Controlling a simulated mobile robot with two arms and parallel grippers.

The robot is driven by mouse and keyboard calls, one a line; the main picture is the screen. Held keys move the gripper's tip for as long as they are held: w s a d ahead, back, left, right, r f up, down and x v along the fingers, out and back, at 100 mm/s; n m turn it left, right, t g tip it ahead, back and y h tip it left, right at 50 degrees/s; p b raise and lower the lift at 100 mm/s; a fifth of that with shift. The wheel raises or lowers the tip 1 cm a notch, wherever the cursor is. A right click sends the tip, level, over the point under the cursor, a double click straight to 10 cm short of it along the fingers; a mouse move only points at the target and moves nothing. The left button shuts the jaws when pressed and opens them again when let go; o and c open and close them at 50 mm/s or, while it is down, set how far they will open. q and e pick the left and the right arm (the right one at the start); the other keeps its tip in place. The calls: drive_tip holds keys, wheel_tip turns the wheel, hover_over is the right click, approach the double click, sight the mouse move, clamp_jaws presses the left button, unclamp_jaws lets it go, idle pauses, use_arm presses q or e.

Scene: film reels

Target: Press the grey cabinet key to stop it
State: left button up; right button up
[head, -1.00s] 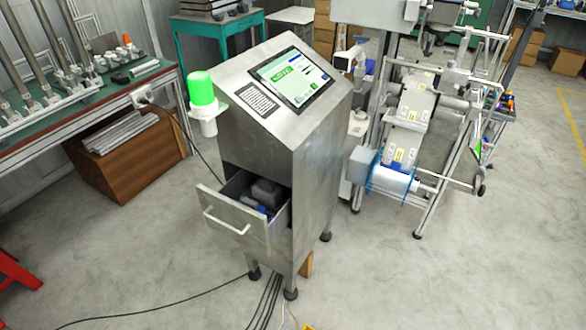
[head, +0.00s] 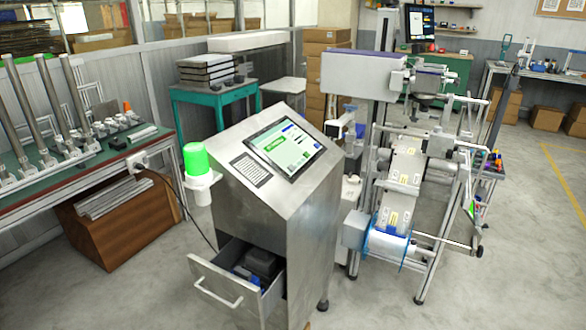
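A grey metal cabinet (head: 238,200) stands upright in the middle of the head view. Its sloped top carries a lit touch screen (head: 285,148) and, to the left of it, a small grey key panel (head: 251,169). Single keys on the panel are too small to tell apart. A green lamp (head: 196,160) on a white bracket is fixed to the cabinet's left side. The cabinet's drawer (head: 222,292) is pulled open, with dark items inside. Neither of my grippers shows in this view.
A film reel machine (head: 400,180) with rollers stands right of the cabinet. A green-topped bench (head: 80,170) with upright metal rods is at the left, a brown box (head: 125,220) beneath it. A teal table (head: 215,100) stands behind. Bare floor (head: 510,260) lies at the right.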

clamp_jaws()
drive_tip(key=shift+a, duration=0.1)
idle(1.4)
